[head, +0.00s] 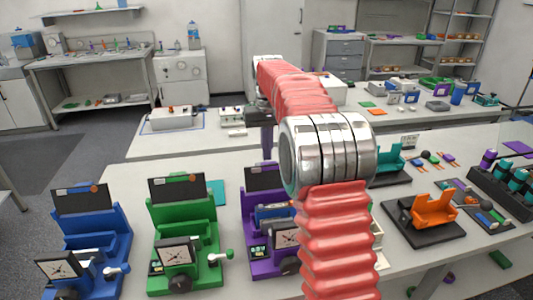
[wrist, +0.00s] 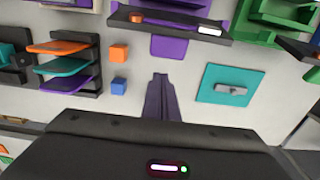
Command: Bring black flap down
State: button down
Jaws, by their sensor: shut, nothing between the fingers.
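Three cyclers stand in a row in the head view: blue (head: 93,240), green (head: 183,235) and purple (head: 262,230). Each has a black flap standing up at its back: on the blue (head: 80,201), on the green (head: 175,188) and on the purple (head: 264,178). A blue battery-like block (head: 274,212) sits in the purple cycler, partly hidden by my arm. My gripper (head: 267,152) points down just behind the purple cycler's flap. In the wrist view my gripper (wrist: 160,78) is shut and empty, apart from the purple cycler's flap (wrist: 170,22) above it.
In the wrist view a teal mat (wrist: 210,92) with a grey part lies to the right. Orange (wrist: 119,52) and blue (wrist: 119,85) cubes and a rack of coloured trays (wrist: 98,62) lie to the left. My arm hides the table right of the purple cycler.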

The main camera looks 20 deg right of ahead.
jog(key=shift+s+a+r, duration=0.1)
jog(key=shift+s+r, duration=0.05)
jog(key=shift+s, duration=0.4)
jog(key=shift+s+a+r, duration=0.1)
jog(key=shift+s+r, duration=0.05)
jog(key=shift+s, duration=0.35)
jog(key=shift+s+r+t, duration=0.1)
jog(key=shift+r+t, duration=0.05)
jog(key=shift+t, duration=0.15)
